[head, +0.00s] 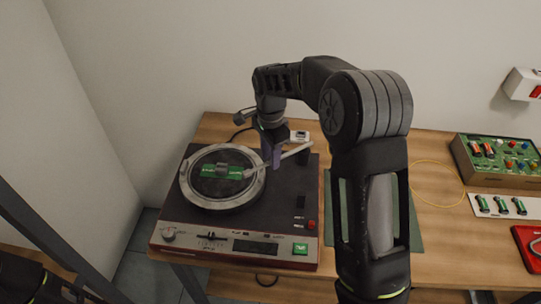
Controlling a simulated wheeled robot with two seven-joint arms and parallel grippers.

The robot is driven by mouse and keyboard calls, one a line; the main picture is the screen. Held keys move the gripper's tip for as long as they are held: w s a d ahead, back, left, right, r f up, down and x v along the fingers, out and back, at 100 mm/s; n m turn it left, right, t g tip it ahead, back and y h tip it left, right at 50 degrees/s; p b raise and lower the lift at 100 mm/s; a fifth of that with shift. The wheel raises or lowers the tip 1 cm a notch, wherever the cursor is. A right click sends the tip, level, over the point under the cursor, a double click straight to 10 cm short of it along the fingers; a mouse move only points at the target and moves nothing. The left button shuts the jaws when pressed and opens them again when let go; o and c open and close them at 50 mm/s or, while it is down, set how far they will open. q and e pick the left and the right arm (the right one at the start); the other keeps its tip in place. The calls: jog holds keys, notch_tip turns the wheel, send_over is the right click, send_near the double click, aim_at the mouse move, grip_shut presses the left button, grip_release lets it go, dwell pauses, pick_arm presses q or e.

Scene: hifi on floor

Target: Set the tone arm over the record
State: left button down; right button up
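The record player (284,224) stands on the wooden table, with a dark record (222,190) with a green label on its silver-rimmed platter. The pale tone arm (296,152) slants down to the left from its pivot at the back right. Its head end (248,173) appears over the right edge of the platter; its height above the record cannot be judged. My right gripper (273,160) points down at the middle of the tone arm, its fingers overlapping it. The fingers show nearly edge-on, so their grip is unclear. My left gripper is not visible; only part of my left arm shows lower left.
A green mat (334,215) lies right of the player, partly behind my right arm. Farther right are a yellow cable loop (462,190), a box with a green circuit board (500,155), a strip with green parts (499,206) and a red item (528,240).

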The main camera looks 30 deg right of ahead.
notch_tip(320, 180, up, 8)
jog(key=shift+f+b, duration=0.2)
jog(key=shift+b, duration=0.35)
